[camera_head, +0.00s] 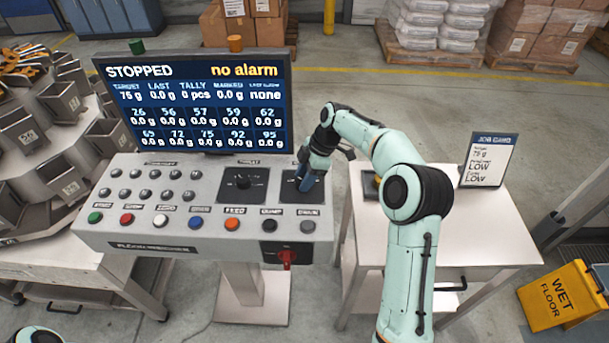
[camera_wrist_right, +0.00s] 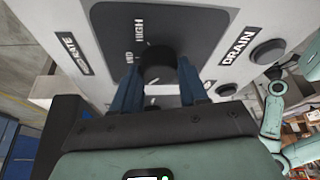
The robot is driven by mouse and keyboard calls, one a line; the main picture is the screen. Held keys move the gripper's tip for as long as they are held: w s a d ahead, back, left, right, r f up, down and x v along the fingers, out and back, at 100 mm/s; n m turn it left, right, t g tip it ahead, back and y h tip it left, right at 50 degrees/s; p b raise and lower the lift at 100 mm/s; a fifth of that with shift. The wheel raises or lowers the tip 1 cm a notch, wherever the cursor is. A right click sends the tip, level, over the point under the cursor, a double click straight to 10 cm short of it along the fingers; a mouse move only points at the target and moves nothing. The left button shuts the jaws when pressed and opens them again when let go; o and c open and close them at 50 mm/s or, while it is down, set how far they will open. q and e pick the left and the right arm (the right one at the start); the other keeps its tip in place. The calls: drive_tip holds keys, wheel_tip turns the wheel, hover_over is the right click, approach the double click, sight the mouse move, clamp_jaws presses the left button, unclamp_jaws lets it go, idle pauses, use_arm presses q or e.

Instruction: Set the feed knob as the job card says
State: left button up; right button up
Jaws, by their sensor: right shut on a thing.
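The feed knob is a dark round knob (camera_wrist_right: 158,62) on a black dial plate (camera_wrist_right: 105,28) at the console's right. HIGH and MID are readable beside it; its pointer setting is unclear. My right gripper (camera_wrist_right: 159,80) is shut on it, one blue finger at each side. In the head view my right gripper (camera_head: 306,182) hides most of this knob. The job card (camera_head: 487,160) stands on the side table and reads 75 g, then LOW and LOW in two lines whose small headings are hard to read. My left gripper is out of view.
The console screen (camera_head: 195,100) reads STOPPED, no alarm, target 75 g. A second knob (camera_head: 242,181) is left of my gripper. Several coloured buttons line the front, with a red switch (camera_head: 287,257) below. A wet-floor sign (camera_head: 560,297) stands at lower right.

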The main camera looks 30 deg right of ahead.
drive_tip(key=shift+n, duration=0.6)
drive_tip(key=shift+g, duration=0.3)
drive_tip(key=o, duration=1)
drive_tip(key=shift+o, duration=0.2)
drive_tip(key=v, duration=1.3)
drive_tip(key=shift+r, duration=0.2)
drive_tip(key=shift+d, duration=0.1)
